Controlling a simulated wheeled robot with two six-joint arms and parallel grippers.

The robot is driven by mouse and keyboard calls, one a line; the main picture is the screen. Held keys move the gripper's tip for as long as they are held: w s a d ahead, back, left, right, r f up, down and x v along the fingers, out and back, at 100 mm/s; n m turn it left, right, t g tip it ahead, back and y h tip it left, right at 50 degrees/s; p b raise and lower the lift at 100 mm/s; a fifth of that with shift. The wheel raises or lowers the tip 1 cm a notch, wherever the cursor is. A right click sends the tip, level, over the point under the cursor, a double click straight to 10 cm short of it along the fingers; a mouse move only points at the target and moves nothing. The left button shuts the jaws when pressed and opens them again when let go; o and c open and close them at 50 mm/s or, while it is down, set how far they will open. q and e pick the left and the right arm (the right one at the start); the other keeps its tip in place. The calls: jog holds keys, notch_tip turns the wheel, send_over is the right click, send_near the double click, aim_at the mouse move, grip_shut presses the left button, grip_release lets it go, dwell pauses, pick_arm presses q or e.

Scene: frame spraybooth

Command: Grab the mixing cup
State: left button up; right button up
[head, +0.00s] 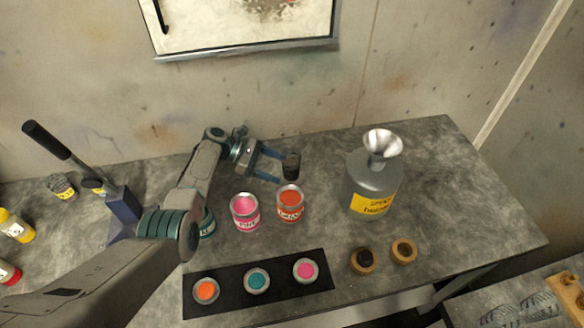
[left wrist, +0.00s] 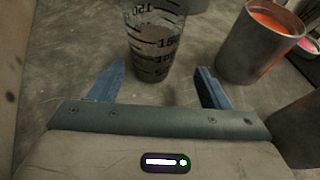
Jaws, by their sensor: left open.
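The mixing cup is a small clear cup with black graduation marks, upright on the grey bench. It shows in the left wrist view (left wrist: 155,42) and looks dark in the head view (head: 292,166). My left gripper (head: 276,167) is open at the cup, its two blue fingers pointing at it. In the left wrist view the cup stands between and just beyond the fingertips (left wrist: 160,78), with a gap showing on each side. My right gripper is not in view.
An open orange paint can (head: 290,206) stands close to the cup, with a pink can (head: 245,213) beside it. A grey container (head: 374,185) with a funnel (head: 383,146) stands to the right. A black mat (head: 231,286) with paint samples and two brown rings (head: 403,251) lie in front.

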aim_at(291, 171)
pick_arm(q)
jog(key=shift+w+d+f, duration=0.15)
jog(key=shift+d+f, duration=0.15)
jog(key=shift+d, duration=0.05)
jog(key=b+x, duration=0.1)
jog(key=x, duration=0.1)
jog(key=b+x, duration=0.1)
jog(key=x, duration=0.1)
jog(key=shift+w+d+b, duration=0.1)
jog(key=shift+w+b, duration=0.1)
jog(key=shift+b, duration=0.1)
jog(key=shift+d+f, duration=0.1)
jog(key=shift+d, duration=0.25)
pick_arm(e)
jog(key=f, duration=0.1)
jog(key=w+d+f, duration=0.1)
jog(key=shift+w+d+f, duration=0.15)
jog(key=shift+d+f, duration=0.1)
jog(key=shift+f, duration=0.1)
pick_arm(q)
jog(key=c, duration=0.9)
jog(key=shift+c, duration=1)
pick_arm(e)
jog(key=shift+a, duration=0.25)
